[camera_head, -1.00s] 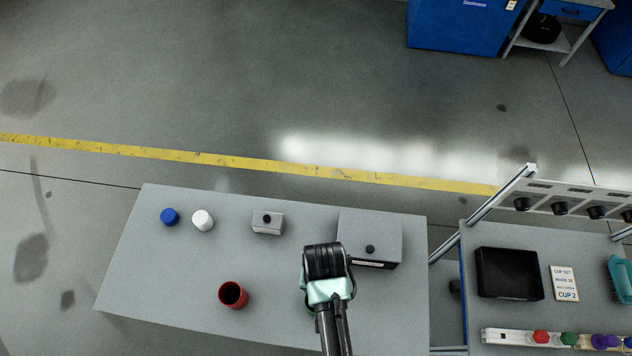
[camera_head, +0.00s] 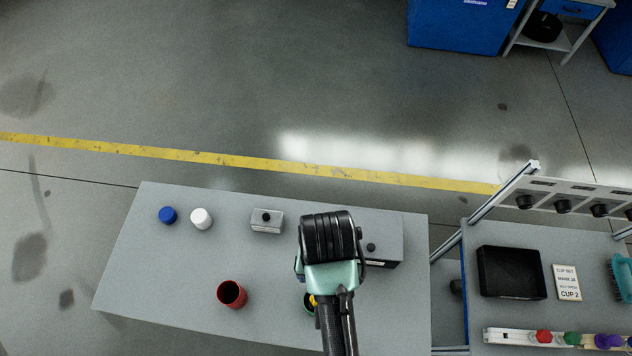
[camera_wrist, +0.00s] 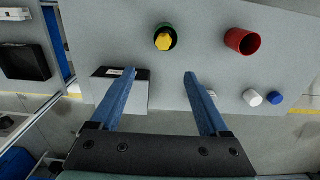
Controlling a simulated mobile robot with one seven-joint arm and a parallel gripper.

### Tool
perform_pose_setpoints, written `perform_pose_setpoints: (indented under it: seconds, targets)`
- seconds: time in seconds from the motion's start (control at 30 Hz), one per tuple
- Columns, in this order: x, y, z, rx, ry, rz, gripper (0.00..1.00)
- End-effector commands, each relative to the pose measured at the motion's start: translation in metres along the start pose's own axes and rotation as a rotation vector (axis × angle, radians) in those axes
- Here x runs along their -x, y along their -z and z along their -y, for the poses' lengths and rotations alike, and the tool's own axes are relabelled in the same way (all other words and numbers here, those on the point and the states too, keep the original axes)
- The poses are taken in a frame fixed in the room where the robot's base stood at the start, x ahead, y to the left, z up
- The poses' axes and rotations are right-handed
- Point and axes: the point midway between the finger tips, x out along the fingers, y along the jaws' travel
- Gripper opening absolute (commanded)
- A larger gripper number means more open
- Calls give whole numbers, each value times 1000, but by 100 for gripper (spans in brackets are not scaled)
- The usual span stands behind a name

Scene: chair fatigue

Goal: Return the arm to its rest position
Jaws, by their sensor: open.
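My gripper (camera_wrist: 160,72) is open and empty in the wrist view, its two blue fingers apart above the grey table (camera_head: 170,270). In the head view my arm's end stands over the table's right half, and the fingers are hidden there. A green cup with a yellow piece in it (camera_wrist: 165,38) stands beyond the fingertips, apart from them. In the head view it is mostly hidden behind my arm (camera_head: 308,303). A red cup (camera_head: 232,294) stands to its left in the head view; it also shows in the wrist view (camera_wrist: 243,41).
A blue cap (camera_head: 168,215), a white cap (camera_head: 201,219) and a small grey box (camera_head: 267,221) stand along the far edge. A larger grey box (camera_head: 386,238) is partly behind my arm. To the right are a black tray (camera_head: 511,272), a CUP 2 card (camera_head: 567,283) and a rack (camera_head: 570,200).

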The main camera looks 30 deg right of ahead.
Motion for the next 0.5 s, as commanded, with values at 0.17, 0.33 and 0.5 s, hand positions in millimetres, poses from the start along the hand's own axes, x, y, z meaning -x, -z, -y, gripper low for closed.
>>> perform_pose_setpoints:
  seconds: [0.17, 0.33, 0.5]
  targets:
    - [22, 0, 0, 0, 0, -1, 79]
    - [27, 0, 0, -1, 0, 1, 79]
    - [26, 0, 0, -1, 0, 1, 79]
